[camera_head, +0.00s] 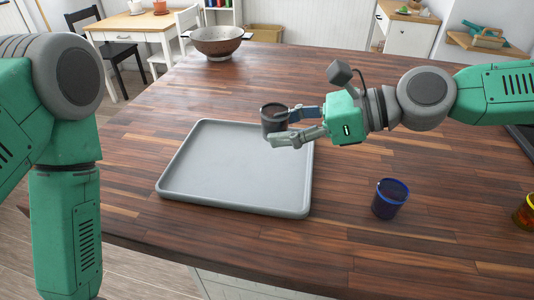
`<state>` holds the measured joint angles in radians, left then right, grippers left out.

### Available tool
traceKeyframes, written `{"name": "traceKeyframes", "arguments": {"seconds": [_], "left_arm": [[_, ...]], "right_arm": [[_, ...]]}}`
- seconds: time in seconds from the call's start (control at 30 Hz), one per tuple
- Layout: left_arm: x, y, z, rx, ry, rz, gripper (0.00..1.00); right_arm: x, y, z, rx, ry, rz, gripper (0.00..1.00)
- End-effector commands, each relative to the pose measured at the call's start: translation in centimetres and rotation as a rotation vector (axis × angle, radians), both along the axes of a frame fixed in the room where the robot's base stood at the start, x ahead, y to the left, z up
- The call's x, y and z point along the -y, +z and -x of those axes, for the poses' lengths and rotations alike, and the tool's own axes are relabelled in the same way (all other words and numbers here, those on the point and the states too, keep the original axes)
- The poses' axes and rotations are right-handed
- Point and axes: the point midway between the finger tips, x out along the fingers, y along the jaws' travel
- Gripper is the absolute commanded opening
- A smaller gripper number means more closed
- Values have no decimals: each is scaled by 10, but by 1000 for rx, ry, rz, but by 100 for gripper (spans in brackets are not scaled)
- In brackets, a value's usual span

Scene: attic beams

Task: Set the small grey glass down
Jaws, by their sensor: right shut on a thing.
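The small grey glass (273,118) is dark and upright. It is held between the fingers of my right gripper (283,127), whose arm comes in from the right. The fingers partly hide the glass's right side and lower part. The glass shows over the back right part of the grey tray (225,185); I cannot tell how far its base is from the tray. My left arm stands at the left edge of the view, and its gripper is out of the picture.
The wooden counter (420,255) carries the empty tray. A blue glass (389,198) stands right of the tray, and a yellow and red glass (526,212) stands at the right edge. A brown bowl (217,42) sits at the back. The counter between bowl and tray is clear.

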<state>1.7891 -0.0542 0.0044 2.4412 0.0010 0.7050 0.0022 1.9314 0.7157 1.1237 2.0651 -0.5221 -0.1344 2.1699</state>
Motion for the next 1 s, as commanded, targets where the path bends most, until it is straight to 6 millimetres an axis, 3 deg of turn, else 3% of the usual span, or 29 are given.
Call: {"name": "traceKeyframes", "arguments": {"seconds": [0.1,0.43,0.87,0.9,0.93,1.0], "left_arm": [[0,-6,0,0,-1,0,40],[0,-13,0,0,-1,0,40],[0,-14,0,1,0,0,40],[0,-14,0,1,-1,0,40],[0,-14,0,1,-1,0,40],[0,-14,0,1,-1,0,40]], "right_arm": [[-1,-21,0,-2,-1,0,6],[-5,-61,-1,-2,0,4,6],[-1,-68,-1,0,-1,1,6],[-2,-69,-1,0,-1,1,44],[-2,-69,-1,1,-1,1,54],[-2,-69,-1,1,-1,1,58]]}}
